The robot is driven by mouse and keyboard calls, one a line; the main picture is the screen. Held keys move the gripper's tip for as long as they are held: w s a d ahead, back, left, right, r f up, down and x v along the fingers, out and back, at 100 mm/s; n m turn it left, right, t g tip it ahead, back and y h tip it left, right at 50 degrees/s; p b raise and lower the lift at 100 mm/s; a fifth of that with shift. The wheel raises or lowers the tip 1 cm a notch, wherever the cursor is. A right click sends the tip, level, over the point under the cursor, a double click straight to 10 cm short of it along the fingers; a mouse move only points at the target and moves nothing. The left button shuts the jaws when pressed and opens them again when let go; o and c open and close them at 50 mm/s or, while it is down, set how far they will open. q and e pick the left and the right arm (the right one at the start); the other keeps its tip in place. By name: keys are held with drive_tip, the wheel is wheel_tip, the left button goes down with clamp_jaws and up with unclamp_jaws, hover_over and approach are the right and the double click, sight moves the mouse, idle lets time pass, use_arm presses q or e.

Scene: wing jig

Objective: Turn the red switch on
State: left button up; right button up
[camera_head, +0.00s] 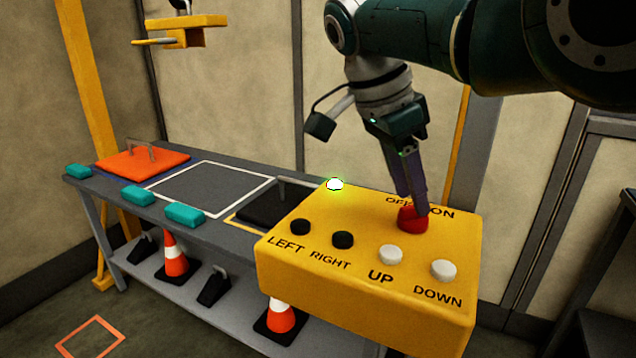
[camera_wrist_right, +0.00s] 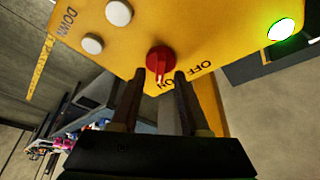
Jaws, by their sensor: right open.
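The red switch (camera_head: 408,221) is on top of the yellow control box (camera_head: 300,268), under the OFF and ON labels. In the right wrist view the red switch (camera_wrist_right: 159,60) has a white pointer mark aimed at the ON label, partly hidden by the fingers. A lamp (camera_head: 335,184) glows green at the box's far left corner, and it also shows in the wrist view (camera_wrist_right: 281,29). My right gripper (camera_head: 421,212) points down at the switch. In the wrist view the gripper (camera_wrist_right: 157,75) is open, its fingers on either side just short of the knob. My left gripper is not in view.
Black LEFT and RIGHT buttons (camera_head: 342,240) and white UP and DOWN buttons (camera_head: 391,254) are close to the switch. A grey table (camera_head: 215,188) behind holds an orange plate (camera_head: 142,160), a black plate and teal blocks. Traffic cones (camera_head: 175,254) stand on its lower shelf.

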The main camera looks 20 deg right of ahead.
drive_tip(key=v, duration=0.8)
drive_tip(key=shift+a+r, duration=0.1)
drive_tip(key=shift+r, duration=0.05)
